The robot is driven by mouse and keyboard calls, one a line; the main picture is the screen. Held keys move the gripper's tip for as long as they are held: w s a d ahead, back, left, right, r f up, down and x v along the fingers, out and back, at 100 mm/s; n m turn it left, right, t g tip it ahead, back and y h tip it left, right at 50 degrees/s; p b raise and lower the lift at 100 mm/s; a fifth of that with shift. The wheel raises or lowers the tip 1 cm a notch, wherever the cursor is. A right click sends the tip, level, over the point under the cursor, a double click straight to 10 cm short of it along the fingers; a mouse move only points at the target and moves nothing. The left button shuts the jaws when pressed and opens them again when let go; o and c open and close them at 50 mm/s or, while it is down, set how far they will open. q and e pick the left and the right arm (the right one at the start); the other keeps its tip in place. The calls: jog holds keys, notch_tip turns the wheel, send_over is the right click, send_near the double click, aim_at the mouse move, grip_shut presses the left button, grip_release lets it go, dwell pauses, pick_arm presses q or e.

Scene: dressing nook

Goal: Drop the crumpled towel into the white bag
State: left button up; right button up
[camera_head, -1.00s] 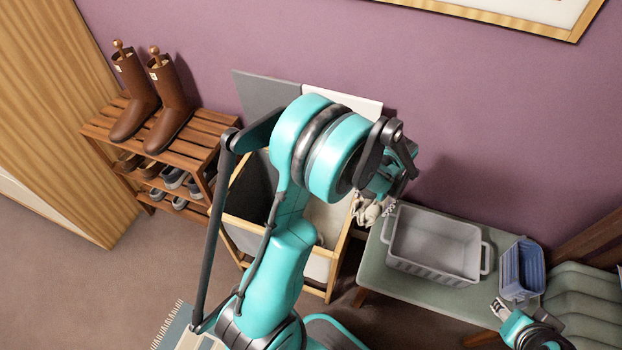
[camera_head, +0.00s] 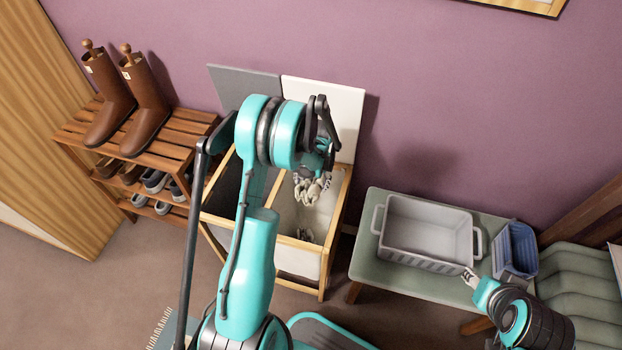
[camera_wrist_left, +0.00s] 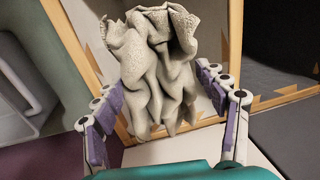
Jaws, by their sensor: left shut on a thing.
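The crumpled towel (camera_head: 308,190), pale grey-beige, hangs from my left gripper (camera_head: 318,172) over the mouth of the white bag (camera_head: 298,262). In the left wrist view, the towel (camera_wrist_left: 155,75) hangs in folds between the purple-padded fingers of the gripper (camera_wrist_left: 168,105). The white bag is the right compartment of a wooden-framed hamper, and its pale lid (camera_head: 335,110) stands raised against the wall. A small greyish thing lies inside the bag, too unclear to name. My right gripper (camera_head: 470,277) is by the bench's front, small in view; its jaw state is unclear.
The hamper's left compartment is dark grey, with its grey lid (camera_head: 243,90) up; my left arm partly covers it. A shoe rack (camera_head: 180,150) with brown boots stands left. A bench (camera_head: 420,285) at right holds a grey bin (camera_head: 425,265) and a blue basket (camera_head: 516,250).

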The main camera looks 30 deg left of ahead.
aim_at(315, 179)
pick_arm(q)
jog(key=shift+f, duration=0.3)
pick_arm(e)
jog(key=shift+f, duration=0.15)
pick_arm(q)
jog(key=o, duration=1.4)
pick_arm(e)
jog(key=shift+f, duration=0.1)
pick_arm(q)
jog(key=shift+r, duration=0.25)
jog(key=r, duration=0.4)
jog(key=d+r, duration=0.1)
jog(key=r, duration=0.6)
jog(key=shift+w+d+r, duration=0.15)
jog(key=shift+d+r, duration=0.05)
jog(key=shift+r, duration=0.1)
pick_arm(e)
jog(key=shift+f, duration=0.2)
